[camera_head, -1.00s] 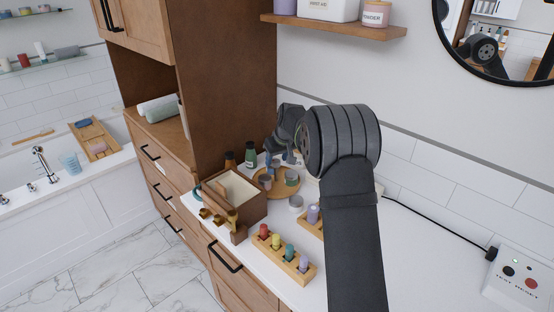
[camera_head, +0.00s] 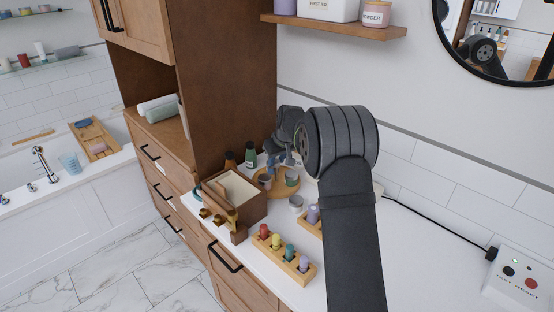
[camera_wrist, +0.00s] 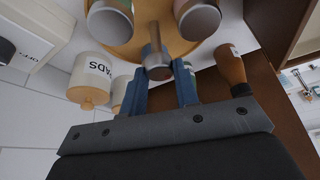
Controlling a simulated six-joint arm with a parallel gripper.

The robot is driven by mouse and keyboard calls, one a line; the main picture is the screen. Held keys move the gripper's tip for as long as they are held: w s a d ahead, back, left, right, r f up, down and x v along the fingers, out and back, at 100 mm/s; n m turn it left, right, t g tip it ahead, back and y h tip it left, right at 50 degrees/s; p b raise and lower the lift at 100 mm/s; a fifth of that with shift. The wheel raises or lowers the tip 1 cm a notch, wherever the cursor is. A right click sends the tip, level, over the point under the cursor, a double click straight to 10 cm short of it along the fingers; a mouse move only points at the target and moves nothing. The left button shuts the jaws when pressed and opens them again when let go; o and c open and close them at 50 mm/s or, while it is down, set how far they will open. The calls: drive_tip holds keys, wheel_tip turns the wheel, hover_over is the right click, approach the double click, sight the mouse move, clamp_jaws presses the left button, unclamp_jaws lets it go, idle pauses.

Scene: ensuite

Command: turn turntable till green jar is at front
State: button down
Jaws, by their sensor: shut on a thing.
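The round wooden turntable (camera_head: 281,192) stands on the counter beside the tall brown cabinet. The green jar (camera_head: 291,179) stands on its right part in the head view. A greyish jar (camera_head: 265,181) stands on its left part. In the wrist view the turntable (camera_wrist: 136,47) shows with a jar with a hint of green (camera_wrist: 110,22) at left and another jar (camera_wrist: 198,18) at right. My gripper (camera_wrist: 160,75) is shut on an upright brown peg (camera_wrist: 156,58) at the turntable's edge. In the head view my gripper (camera_head: 279,161) is partly hidden by my arm.
Dark bottles (camera_head: 250,156) stand behind the turntable. A rack of coloured bottles (camera_head: 283,256) lies nearer. In the wrist view a PADS jar (camera_wrist: 91,80) and brown bottle (camera_wrist: 231,68) are close.

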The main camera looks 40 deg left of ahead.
drive_tip(key=shift+m, duration=0.4)
drive_tip(key=shift+s+a+m+t+h, duration=0.1)
drive_tip(key=shift+m+t+h, duration=0.25)
drive_tip(key=shift+m, duration=0.7)
drive_tip(key=shift+m+t+h, duration=0.15)
drive_tip(key=shift+m+t, duration=0.4)
drive_tip(key=shift+m, duration=0.5)
drive_tip(key=shift+s+a+m+t+h, duration=0.1)
drive_tip(key=shift+m+t+h, duration=0.25)
drive_tip(key=shift+m, duration=0.85)
drive_tip(key=shift+m+t+h, duration=0.15)
drive_tip(key=shift+m+h, duration=0.3)
drive_tip(key=shift+m, duration=0.75)
drive_tip(key=shift+a+m+h, duration=0.1)
drive_tip(key=shift+m+h, duration=0.8)
drive_tip(key=shift+m, duration=1.5)
drive_tip(key=shift+a+f+m+h, duration=0.1)
drive_tip(key=shift+m+h, duration=0.6)
drive_tip(key=shift+m, duration=1.3)
drive_tip(key=shift+m+h, duration=0.3)
drive_tip(key=shift+m, duration=0.3)
drive_tip(key=c, duration=1.1)
unclamp_jaws()
